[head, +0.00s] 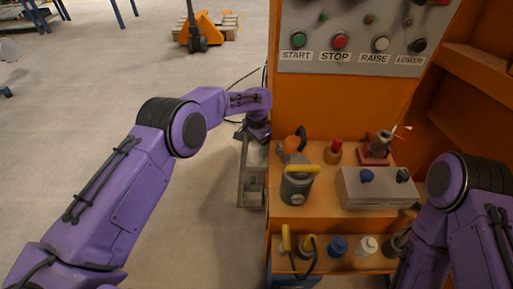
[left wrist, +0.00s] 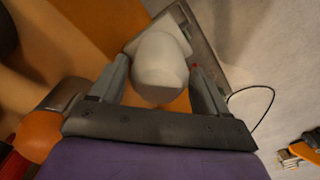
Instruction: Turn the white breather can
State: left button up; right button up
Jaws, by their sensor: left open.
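The white breather can (left wrist: 158,78) stands between the two fingers of my left gripper (left wrist: 159,62) in the left wrist view. The fingers are open, one on each side of the can; a gap shows at the right finger, and I cannot tell whether the left one touches. In the head view my left gripper (head: 257,133) is at the left side of the orange cabinet, just above a pale part of the can (head: 256,155), which is mostly hidden. My right arm comes in at the right; its gripper is out of view.
A grey metal bracket (head: 250,193) is on the cabinet's left side. The orange bench (head: 318,211) holds a grey canister (head: 297,187) with a yellow handle and a grey box (head: 372,199) with knobs. A button panel (head: 362,60) is above. Open floor lies left.

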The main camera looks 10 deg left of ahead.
pick_arm(q)
notch_tip(320, 180, up, 9)
jog(key=o, duration=0.3)
jog(key=shift+f, duration=0.2)
jog(key=b, duration=0.1)
jog(key=f+m+h+b, duration=0.1)
jog(key=d+f, duration=0.1)
jog(key=shift+s+f+b, duration=0.25)
jog(key=shift+s+b, duration=0.05)
jog(key=shift+b, duration=0.1)
jog(key=m, duration=0.4)
jog(key=shift+w+r+m+b, duration=0.15)
jog(key=shift+r+m+b, duration=0.15)
jog(key=shift+b, duration=0.05)
jog(key=m, duration=0.1)
jog(key=r+m, duration=0.1)
jog(key=m, duration=0.1)
jog(key=shift+w+a, duration=0.2)
jog(key=shift+a, duration=0.1)
jog(key=shift+a+r+m+y, duration=0.1)
jog(key=shift+a+m+y, duration=0.35)
jog(key=shift+m, duration=0.45)
jog(key=shift+d+f, duration=0.15)
jog(key=shift+f, duration=0.1)
notch_tip(320, 180, down, 10)
jog(key=shift+r+b, duration=0.1)
jog(key=shift+b, duration=0.2)
